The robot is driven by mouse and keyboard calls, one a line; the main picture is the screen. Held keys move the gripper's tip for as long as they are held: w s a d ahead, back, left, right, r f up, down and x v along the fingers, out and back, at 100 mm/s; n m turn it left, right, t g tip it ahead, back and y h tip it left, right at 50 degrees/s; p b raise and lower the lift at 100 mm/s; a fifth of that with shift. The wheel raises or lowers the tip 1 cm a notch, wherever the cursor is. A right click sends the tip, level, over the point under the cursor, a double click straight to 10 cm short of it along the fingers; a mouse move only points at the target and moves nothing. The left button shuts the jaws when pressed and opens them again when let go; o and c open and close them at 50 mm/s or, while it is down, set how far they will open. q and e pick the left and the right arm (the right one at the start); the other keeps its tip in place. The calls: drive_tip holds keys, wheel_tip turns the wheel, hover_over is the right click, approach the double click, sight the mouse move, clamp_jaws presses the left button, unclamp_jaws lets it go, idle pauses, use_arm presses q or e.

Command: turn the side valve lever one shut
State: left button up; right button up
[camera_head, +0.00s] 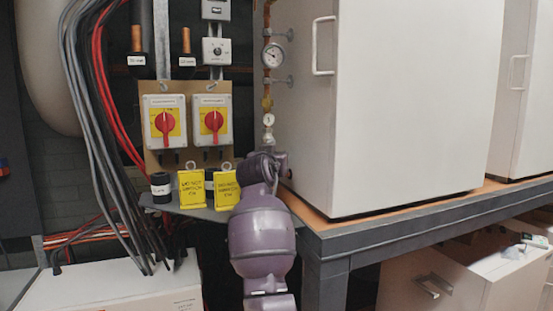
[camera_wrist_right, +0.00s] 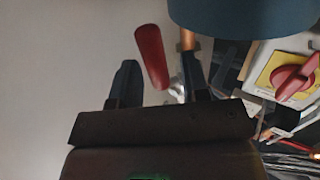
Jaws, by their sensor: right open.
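The side valve lever one looks to be the red handle (camera_wrist_right: 152,55) in the right wrist view, close to a copper pipe (camera_wrist_right: 187,40) with a bright metal fitting below it. My right gripper (camera_wrist_right: 160,82) is open in that view, with one dark finger to each side of the lever's lower part. I cannot tell whether either finger touches it. In the head view my purple right arm reaches up to the pipe beside the white cabinet (camera_head: 385,100) and hides the lever and my fingers. My left gripper is not in view.
Two red-and-yellow rotary switches (camera_head: 166,121) (camera_head: 212,120) are on a board left of the arm. Yellow tags (camera_head: 191,189) hang below them. A gauge (camera_head: 273,55) is on the pipe above. A dark blue rounded body (camera_wrist_right: 240,15) is at the wrist view's top.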

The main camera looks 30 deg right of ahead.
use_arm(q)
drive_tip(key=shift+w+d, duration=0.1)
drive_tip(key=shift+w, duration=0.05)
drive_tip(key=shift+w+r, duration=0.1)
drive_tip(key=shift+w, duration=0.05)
use_arm(e)
clamp_jaws()
drive_tip(key=shift+w, duration=0.1)
